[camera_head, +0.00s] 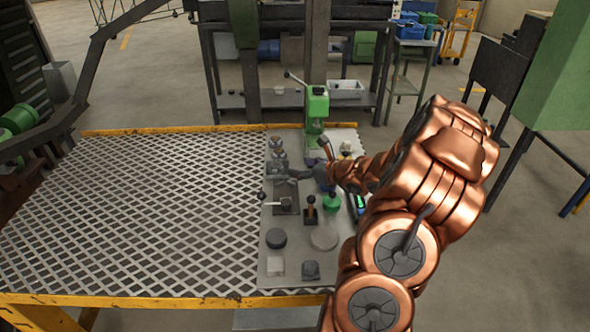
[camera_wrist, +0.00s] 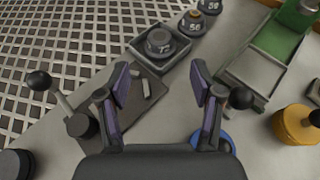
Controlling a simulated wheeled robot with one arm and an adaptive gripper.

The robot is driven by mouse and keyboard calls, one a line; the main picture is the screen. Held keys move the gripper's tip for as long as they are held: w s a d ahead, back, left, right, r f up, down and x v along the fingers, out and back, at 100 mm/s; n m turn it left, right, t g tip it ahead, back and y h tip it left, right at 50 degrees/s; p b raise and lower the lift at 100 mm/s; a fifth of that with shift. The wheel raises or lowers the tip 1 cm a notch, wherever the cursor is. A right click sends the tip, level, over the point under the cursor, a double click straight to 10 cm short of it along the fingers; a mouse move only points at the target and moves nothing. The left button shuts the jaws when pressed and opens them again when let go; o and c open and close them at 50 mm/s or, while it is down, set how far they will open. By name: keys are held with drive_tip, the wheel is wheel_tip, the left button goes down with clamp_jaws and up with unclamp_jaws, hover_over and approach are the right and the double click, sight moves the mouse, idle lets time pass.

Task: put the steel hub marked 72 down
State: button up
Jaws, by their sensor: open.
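The steel hub marked 72 (camera_wrist: 159,42) is a dark, round piece with a grey top, sitting upright in a shallow dark square tray (camera_wrist: 180,58) in the wrist view. In the head view the hub (camera_head: 277,166) is small, at the far-left part of the grey panel. My gripper (camera_wrist: 161,78) is open and empty, its two purple-padded fingers spread just short of the tray and apart from the hub. In the head view my gripper (camera_head: 303,172) is just right of the hub, above the panel.
Two similar numbered hubs (camera_wrist: 192,24) stand in a row beyond the tray. A black-knobbed lever (camera_wrist: 75,120) is left of my fingers, another knob (camera_wrist: 240,96) close right. A green press (camera_head: 316,106) stands behind. The mesh tabletop (camera_head: 130,210) at left is clear.

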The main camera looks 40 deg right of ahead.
drive_tip(key=shift+s, duration=0.15)
drive_tip(key=w+a+r+n+g+y, duration=0.15)
drive_tip(key=a+r+n+y, duration=0.3)
drive_tip(key=a, duration=0.65)
drive_tip(key=s+a+r+n+g+y, duration=0.1)
drive_tip(key=s+a+r+n+g, duration=0.15)
drive_tip(key=a+n, duration=0.4)
drive_tip(key=s+a+r+n+g+y, duration=0.1)
drive_tip(key=s+a+n+g, duration=0.15)
drive_tip(key=a, duration=0.65)
drive_tip(key=s+a+r+n+g+y, duration=0.1)
drive_tip(key=s+a+n+g, duration=0.15)
drive_tip(key=a+n, duration=0.4)
drive_tip(key=s+a+n+g+h, duration=0.2)
drive_tip(key=s+a+n+g, duration=0.15)
drive_tip(key=s, duration=0.55)
drive_tip(key=s+a+n+g+h, duration=0.15)
drive_tip(key=s+a+n, duration=0.25)
drive_tip(key=s, duration=0.4)
drive_tip(key=s+d+n+g+h, duration=0.1)
drive_tip(key=s+d+n+h, duration=0.4)
drive_tip(key=s+d, duration=0.3)
drive_tip(key=shift+s+f+n+h, duration=0.2)
drive_tip(key=shift+s+n+h, duration=0.2)
drive_tip(key=shift+s+n, duration=0.75)
drive_tip(key=shift+s+m, duration=0.3)
